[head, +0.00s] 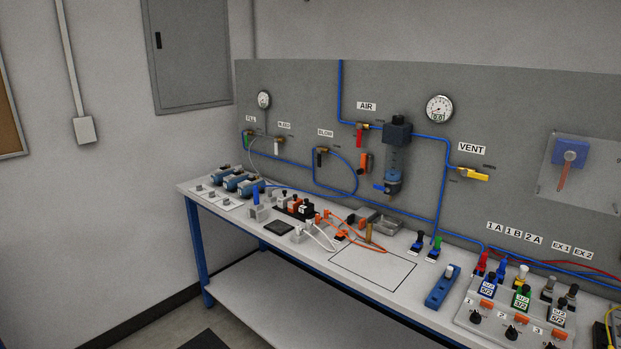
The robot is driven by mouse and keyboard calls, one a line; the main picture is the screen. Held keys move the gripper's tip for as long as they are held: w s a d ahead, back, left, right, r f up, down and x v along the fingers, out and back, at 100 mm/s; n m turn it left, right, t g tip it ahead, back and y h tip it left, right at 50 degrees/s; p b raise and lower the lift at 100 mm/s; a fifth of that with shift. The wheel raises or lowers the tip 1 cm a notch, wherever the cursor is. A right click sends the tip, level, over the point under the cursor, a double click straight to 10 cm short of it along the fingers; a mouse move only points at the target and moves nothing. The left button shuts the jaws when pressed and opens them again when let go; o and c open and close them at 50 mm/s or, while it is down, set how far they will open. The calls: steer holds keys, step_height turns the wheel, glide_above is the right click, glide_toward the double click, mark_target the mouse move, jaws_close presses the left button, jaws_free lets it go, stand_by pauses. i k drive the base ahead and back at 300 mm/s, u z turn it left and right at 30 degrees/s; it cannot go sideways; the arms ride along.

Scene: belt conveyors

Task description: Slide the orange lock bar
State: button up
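No part is clearly readable as the orange lock bar; several orange parts show in the head view. A short orange piece with a dark part (364,163) is on the grey panel below the red AIR handle. An orange-red bar (563,177) hangs from a blue box (569,152) on a pale plate at the right. Small orange pieces (487,304) sit in a row on the valve block (465,312) at the front right, beside black knobs. I cannot tell which one is the lock bar. My gripper is not in view.
The workbench (405,300) runs along the panel (300,110). Its left and middle hold blue fittings (237,182), orange cables (365,240) and a metal tray (385,224). An outlined rectangle (372,268) on the bench top is mostly clear. A yellow VENT handle (474,175) sticks out.

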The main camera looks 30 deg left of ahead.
mark_target(362, 172)
steer(key=u, duration=0.35)
steer(key=i, duration=0.95)
steer(key=u, duration=1.45)
steer(key=k, duration=0.65)
steer(key=u, duration=0.8)
steer(key=i, duration=0.75)
steer(key=z, duration=0.5)
steer(key=i, duration=0.7)
steer(key=z, duration=1.05)
steer(key=i, duration=0.2)
steer(key=z, duration=0.15)
